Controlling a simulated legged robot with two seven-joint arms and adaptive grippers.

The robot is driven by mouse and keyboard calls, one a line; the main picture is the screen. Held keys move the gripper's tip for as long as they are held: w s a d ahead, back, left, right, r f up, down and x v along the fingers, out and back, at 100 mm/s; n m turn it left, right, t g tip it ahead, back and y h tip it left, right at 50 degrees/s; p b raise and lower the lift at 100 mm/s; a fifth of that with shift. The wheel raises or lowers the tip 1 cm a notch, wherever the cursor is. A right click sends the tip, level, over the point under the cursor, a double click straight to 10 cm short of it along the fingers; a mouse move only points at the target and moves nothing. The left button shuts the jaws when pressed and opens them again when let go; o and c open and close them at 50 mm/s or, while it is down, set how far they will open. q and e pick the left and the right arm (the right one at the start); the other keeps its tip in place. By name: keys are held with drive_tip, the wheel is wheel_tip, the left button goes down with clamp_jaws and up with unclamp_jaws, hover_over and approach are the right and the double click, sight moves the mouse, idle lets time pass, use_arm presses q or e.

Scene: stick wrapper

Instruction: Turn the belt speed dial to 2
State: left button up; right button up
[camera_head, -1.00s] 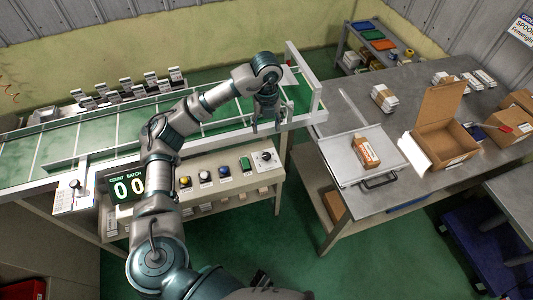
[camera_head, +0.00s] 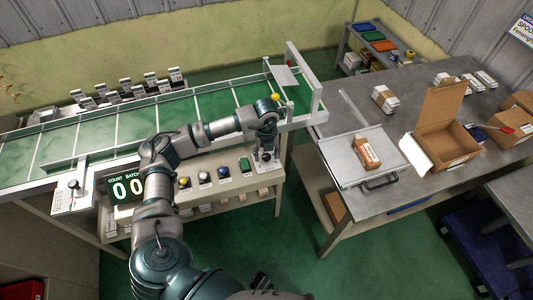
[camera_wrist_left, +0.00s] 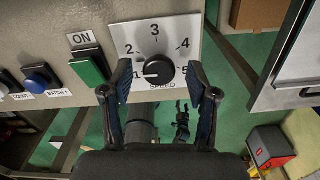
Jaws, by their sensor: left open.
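The belt speed dial (camera_wrist_left: 158,70) is a round black knob on a white plate marked 1 to 5 in the left wrist view. Its white pointer faces left, toward the 1. My left gripper (camera_wrist_left: 159,76) is open, with one finger on each side of the knob. I cannot tell whether the fingers touch it. In the head view my left gripper (camera_head: 264,156) is over the right end of the control panel and largely covers the dial. A dark part at the head view's bottom edge may be my right gripper (camera_head: 261,281); its jaws are unclear.
A green ON button (camera_wrist_left: 90,68) and a blue button (camera_wrist_left: 42,77) sit left of the dial. The green conveyor (camera_head: 140,120) runs behind the panel. A grey table (camera_head: 400,190) with an open cardboard box (camera_head: 440,135) stands to the right.

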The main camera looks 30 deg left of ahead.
use_arm(q)
drive_tip(key=shift+a, duration=0.1)
clamp_jaws()
drive_tip(key=m, duration=0.4)
drive_tip(key=shift+m, duration=0.9)
use_arm(e)
drive_tip(key=shift+w+r, duration=0.35)
drive_tip(key=shift+w, duration=0.1)
